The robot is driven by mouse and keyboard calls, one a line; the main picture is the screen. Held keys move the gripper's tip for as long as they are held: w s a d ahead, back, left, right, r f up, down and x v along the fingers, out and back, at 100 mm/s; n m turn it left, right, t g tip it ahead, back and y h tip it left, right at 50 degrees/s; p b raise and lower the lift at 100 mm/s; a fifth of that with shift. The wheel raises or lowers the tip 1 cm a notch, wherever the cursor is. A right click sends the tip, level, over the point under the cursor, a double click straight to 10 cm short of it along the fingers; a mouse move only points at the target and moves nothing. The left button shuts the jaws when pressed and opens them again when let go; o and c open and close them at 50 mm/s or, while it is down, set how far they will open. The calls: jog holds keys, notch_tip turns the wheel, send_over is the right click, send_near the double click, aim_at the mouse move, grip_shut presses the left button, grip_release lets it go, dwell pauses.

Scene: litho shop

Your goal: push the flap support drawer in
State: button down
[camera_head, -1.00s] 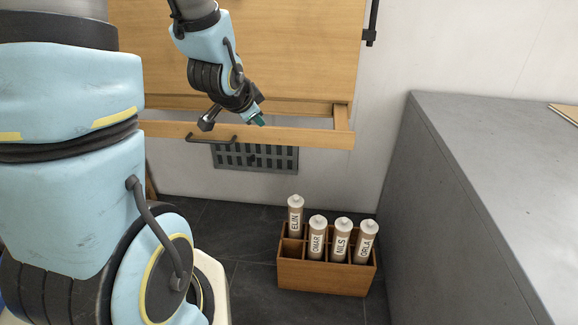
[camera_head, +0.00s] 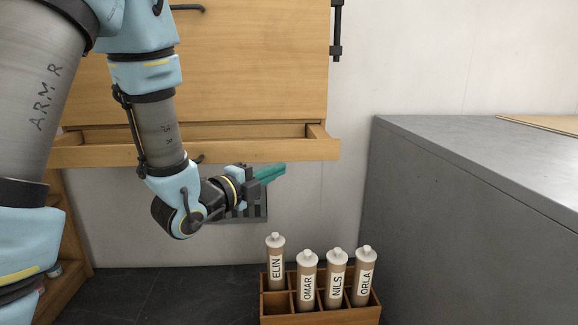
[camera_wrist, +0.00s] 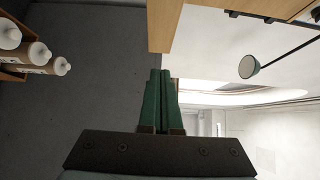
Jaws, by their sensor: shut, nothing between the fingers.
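The flap support drawer (camera_head: 255,150) is a shallow wooden drawer below the big wooden flap panel. It stands out from the cabinet, and its open inside shows behind the front. Its dark handle is mostly hidden behind my arm. My gripper (camera_head: 284,170) has its teal fingers shut and empty, pointing right, just below the drawer front's right part in the head view. I cannot tell whether they touch it. In the wrist view the closed fingers (camera_wrist: 160,74) lie close to a wooden end (camera_wrist: 165,28), which looks like the drawer's.
A wooden rack (camera_head: 285,318) holding several labelled tubes stands on the dark floor below. A grey counter (camera_head: 470,190) stands at the right. A wall vent (camera_head: 258,212) is behind my gripper. A lamp (camera_wrist: 248,67) shows in the wrist view. Wooden shelving (camera_head: 68,270) is at lower left.

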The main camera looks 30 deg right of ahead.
send_near(309, 151)
jog(key=s+d, duration=0.2)
jog(key=d, duration=0.2)
jog(key=w, duration=0.1)
jog(key=w+d, duration=0.1)
jog(key=w, duration=0.1)
jog(key=shift+d+r, duration=0.1)
jog(key=shift+w+d, duration=0.15)
jog(key=shift+w, duration=0.15)
